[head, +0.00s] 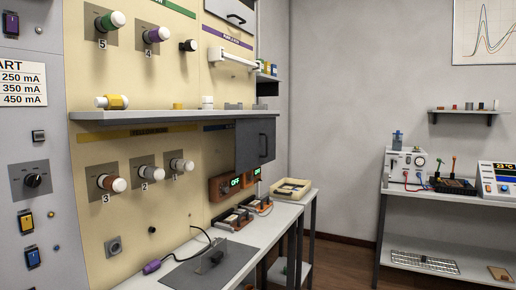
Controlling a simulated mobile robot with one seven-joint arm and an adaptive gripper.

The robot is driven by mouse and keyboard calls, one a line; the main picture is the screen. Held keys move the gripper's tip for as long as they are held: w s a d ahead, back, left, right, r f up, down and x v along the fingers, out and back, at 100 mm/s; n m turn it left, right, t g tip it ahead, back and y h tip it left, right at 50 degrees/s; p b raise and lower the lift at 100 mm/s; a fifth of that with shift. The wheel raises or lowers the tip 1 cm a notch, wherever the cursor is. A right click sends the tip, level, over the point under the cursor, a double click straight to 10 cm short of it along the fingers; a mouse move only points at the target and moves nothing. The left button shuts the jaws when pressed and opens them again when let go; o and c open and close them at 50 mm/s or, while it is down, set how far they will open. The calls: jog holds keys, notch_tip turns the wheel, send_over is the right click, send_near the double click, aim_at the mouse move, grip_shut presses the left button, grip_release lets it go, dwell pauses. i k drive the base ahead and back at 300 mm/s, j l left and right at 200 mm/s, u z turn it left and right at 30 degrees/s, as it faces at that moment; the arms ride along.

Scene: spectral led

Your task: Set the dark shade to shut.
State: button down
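A dark grey panel (250,147) with a dark handle (264,146) is fixed at the right end of the cream wall panel, just below the long grey shelf. It looks like the dark shade, though no label on it is readable. Its face is seen at an angle, and I cannot tell how far open it is. A second dark panel (233,12) with a handle shows at the top edge, partly cut off. My gripper is not in view.
The long shelf (165,115) juts out left of the panel. Below stand boxes with green displays (235,183), a yellowish tray (290,189) and a bench (285,222) with a cable and grey plate (211,262). Floor (340,258) is free between this bench and the right table (455,197).

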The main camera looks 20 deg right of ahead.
aim_at(256, 138)
jog(key=i+l+z, duration=0.45)
jog(key=i+l, duration=0.15)
jog(key=i, duration=0.25)
jog(key=i+l+z, duration=0.25)
jog(key=i, duration=0.15)
jog(key=i+z, duration=0.25)
jog(key=i, duration=0.2)
